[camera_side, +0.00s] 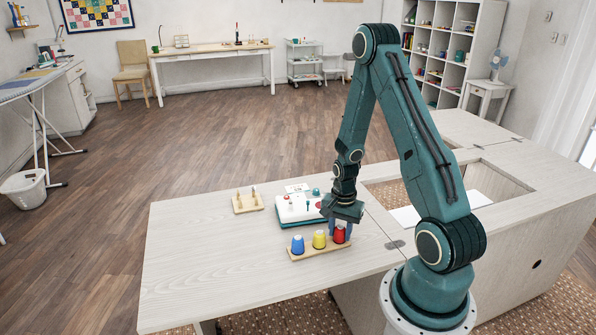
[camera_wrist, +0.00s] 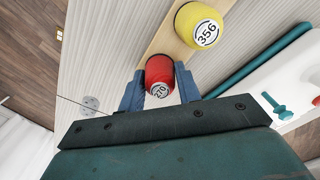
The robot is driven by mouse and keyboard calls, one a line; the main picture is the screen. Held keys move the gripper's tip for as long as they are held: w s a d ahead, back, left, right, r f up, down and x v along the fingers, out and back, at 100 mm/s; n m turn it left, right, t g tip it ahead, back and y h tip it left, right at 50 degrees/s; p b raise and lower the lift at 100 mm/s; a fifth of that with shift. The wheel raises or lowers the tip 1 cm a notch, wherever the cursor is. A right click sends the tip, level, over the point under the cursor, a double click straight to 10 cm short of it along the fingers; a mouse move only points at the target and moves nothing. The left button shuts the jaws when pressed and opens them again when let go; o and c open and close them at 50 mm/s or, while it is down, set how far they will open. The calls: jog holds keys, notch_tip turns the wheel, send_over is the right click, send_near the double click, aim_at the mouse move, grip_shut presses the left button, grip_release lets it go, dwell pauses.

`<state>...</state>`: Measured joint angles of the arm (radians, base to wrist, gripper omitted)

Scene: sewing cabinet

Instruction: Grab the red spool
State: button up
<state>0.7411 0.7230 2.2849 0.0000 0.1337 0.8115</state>
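The red spool (camera_side: 339,234) stands at the right end of a small wooden rack (camera_side: 322,252), beside the yellow spool (camera_side: 319,240) and the blue spool (camera_side: 297,245). In the wrist view the red spool (camera_wrist: 159,72) shows a white label reading 270. My gripper (camera_side: 340,226) points down over it. In the wrist view the blue fingers of my gripper (camera_wrist: 160,80) lie on either side of the red spool, very close to it. I cannot tell whether they press on it.
A white and teal box (camera_side: 300,208) with small items on it stands behind the rack. A wooden peg holder (camera_side: 247,203) is farther left. The tabletop (camera_side: 200,275) is clear to the left and front. A rectangular opening in the cabinet (camera_side: 532,186) lies to the right.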

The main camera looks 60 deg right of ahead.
aim_at(340, 230)
jog(key=shift+r, duration=0.15)
dwell(0.3)
notch_tip(340, 230, up, 20)
dwell(0.8)
